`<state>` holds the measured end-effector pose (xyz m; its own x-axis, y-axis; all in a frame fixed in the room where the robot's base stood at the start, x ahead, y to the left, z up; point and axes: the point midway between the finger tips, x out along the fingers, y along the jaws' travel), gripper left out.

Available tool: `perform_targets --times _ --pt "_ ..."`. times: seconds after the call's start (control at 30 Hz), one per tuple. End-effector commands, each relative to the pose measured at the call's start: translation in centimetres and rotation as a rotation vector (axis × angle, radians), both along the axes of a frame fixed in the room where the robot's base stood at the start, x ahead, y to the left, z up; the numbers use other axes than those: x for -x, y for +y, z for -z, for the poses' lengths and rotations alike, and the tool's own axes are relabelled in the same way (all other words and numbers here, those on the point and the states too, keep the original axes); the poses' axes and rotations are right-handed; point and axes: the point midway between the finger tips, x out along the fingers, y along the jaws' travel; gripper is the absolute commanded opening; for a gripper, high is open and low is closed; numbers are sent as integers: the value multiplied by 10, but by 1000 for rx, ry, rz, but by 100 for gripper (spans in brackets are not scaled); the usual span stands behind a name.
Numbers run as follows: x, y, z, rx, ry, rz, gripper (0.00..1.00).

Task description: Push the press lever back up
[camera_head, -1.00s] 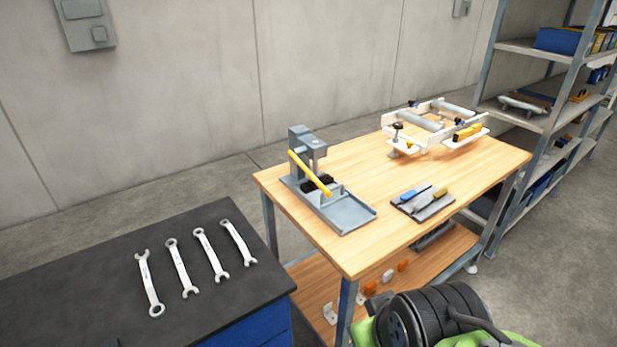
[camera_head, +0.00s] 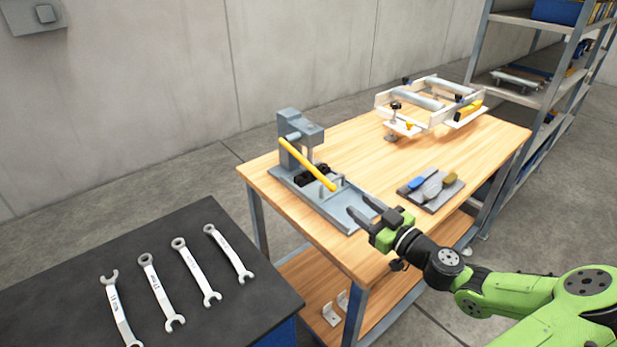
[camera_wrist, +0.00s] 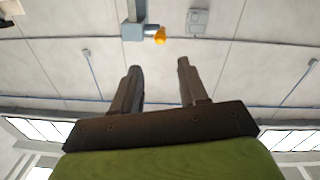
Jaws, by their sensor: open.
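A grey press (camera_head: 302,125) stands at the left end of the wooden table. Its yellow lever (camera_head: 307,164) slants down toward the front right, its free end low over the press's base plate (camera_head: 328,205). My gripper (camera_head: 358,212) is open and empty, its fingers pointing left at the front end of the base plate, right of and nearer than the lever's end. In the wrist view the two open fingers (camera_wrist: 158,85) show with nothing between them. A grey part with an orange-yellow end (camera_wrist: 160,35) appears beyond them; I cannot tell for certain whether it is the press.
A small mat with brushes or files (camera_head: 432,188) lies right of my gripper on the table (camera_head: 370,155). A white roller fixture (camera_head: 430,105) stands at the back. Wrenches (camera_head: 190,270) lie on a dark bench (camera_head: 80,260) at the left. Shelving (camera_head: 520,95) stands at the right.

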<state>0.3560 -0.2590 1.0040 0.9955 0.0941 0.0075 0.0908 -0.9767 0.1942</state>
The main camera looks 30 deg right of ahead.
Motion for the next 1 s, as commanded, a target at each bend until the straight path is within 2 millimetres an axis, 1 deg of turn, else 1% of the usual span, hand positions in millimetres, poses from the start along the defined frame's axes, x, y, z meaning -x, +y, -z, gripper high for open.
perform_targets --times 0.4,0.5,0.6,0.73,0.97,1.0 --pt "-101 14 -1 -2 2 -10 43" --pt "-123 15 -1 -3 4 -7 43" --pt "-139 16 0 -2 5 -7 43" --pt "-149 17 0 -2 7 -7 43" --pt "-150 17 0 -2 7 -6 43" --pt "-150 17 0 -2 7 -6 39"
